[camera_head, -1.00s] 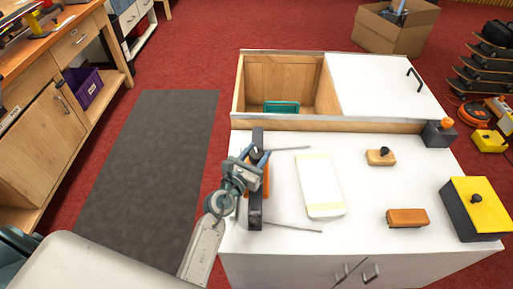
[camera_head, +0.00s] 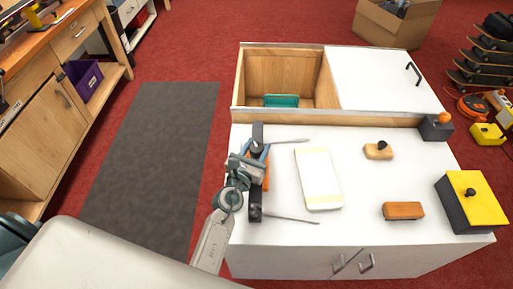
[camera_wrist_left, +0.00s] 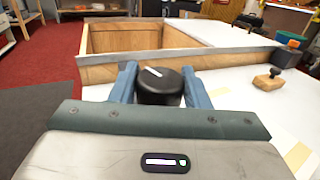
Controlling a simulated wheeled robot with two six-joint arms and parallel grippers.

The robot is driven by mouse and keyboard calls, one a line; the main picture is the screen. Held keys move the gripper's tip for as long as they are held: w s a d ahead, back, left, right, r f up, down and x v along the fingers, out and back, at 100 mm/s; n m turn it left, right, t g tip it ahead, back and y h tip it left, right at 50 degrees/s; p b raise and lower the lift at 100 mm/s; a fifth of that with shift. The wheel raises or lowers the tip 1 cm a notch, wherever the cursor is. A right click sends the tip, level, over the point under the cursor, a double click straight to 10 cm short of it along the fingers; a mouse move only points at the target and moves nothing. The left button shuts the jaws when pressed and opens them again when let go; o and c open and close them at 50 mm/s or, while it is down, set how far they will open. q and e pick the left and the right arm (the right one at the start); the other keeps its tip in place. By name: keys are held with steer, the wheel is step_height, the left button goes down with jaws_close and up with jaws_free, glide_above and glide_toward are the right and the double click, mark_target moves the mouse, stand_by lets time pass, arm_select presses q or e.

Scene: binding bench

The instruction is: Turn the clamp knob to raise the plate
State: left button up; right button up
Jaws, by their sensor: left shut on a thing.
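The clamp (camera_head: 256,212) is a dark upright bar with orange parts at the left edge of the white bench top. Its black round knob (camera_wrist_left: 160,86), with a white mark on top, sits between the two blue fingers of my left gripper (camera_wrist_left: 160,84) in the left wrist view. My left gripper is shut on the knob; in the head view the gripper (camera_head: 258,152) covers much of the clamp's upper part. The plate's height cannot be told behind my gripper. My right gripper is not in view.
A wooden block with a black knob (camera_head: 378,151), an orange-brown block (camera_head: 403,211) and a yellow-topped box (camera_head: 468,200) stand further right. An open compartment (camera_head: 283,75) holds a teal tray.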

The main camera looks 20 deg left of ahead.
arm_select(q)
steer(key=o, duration=0.8)
steer(key=shift+s+f, duration=0.1)
steer(key=shift+f, duration=0.35)
steer(key=shift+o, duration=0.7)
steer(key=shift+r, duration=0.15)
steer(key=shift+s, duration=0.25)
steer(key=s+a+b, duration=0.1)
steer(key=s+b, duration=0.1)
steer(key=s, duration=0.8)
steer(key=shift+b, duration=0.35)
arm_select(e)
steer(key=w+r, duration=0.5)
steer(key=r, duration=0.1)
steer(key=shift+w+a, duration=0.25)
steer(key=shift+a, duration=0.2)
